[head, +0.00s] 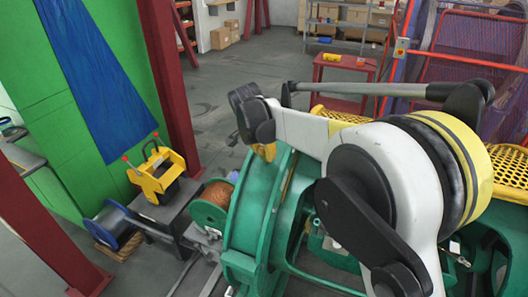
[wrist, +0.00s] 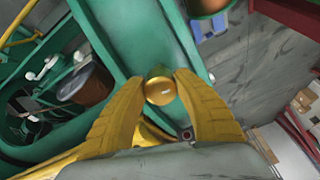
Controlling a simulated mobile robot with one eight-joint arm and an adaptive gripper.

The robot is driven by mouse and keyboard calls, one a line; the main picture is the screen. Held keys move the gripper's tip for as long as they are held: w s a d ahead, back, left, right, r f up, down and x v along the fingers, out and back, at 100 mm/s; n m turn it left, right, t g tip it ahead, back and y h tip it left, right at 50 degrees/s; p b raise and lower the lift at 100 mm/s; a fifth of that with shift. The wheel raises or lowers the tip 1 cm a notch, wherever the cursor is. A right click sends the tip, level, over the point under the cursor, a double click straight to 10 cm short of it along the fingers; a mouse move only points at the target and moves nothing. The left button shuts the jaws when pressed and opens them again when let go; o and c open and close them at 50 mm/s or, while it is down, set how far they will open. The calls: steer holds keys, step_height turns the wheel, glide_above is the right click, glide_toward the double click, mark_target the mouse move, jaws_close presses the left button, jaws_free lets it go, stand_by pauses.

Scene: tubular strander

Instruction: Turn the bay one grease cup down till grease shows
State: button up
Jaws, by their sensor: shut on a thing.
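The grease cup (wrist: 160,90) is a small round brass cap in the wrist view, beside the edge of a green machine frame (wrist: 150,38). My gripper (wrist: 161,88) has its two yellow fingers closed on the cup from both sides. In the head view my gripper (head: 265,150) is small and partly hidden behind my wrist, above the green strander (head: 258,215). The cup cannot be made out there. No grease is visible at the cup.
A copper-wound bobbin (head: 216,194) sits left of the green ring. A yellow device (head: 160,172) stands on a grey bench. Red posts (head: 168,80) and a red table (head: 340,75) stand farther back. Open grey floor (head: 240,85) lies between them.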

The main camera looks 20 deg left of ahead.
steer(key=shift+m, duration=0.5)
steer(key=o, duration=1.2)
steer(key=shift+c, duration=0.2)
steer(key=v, duration=1.2)
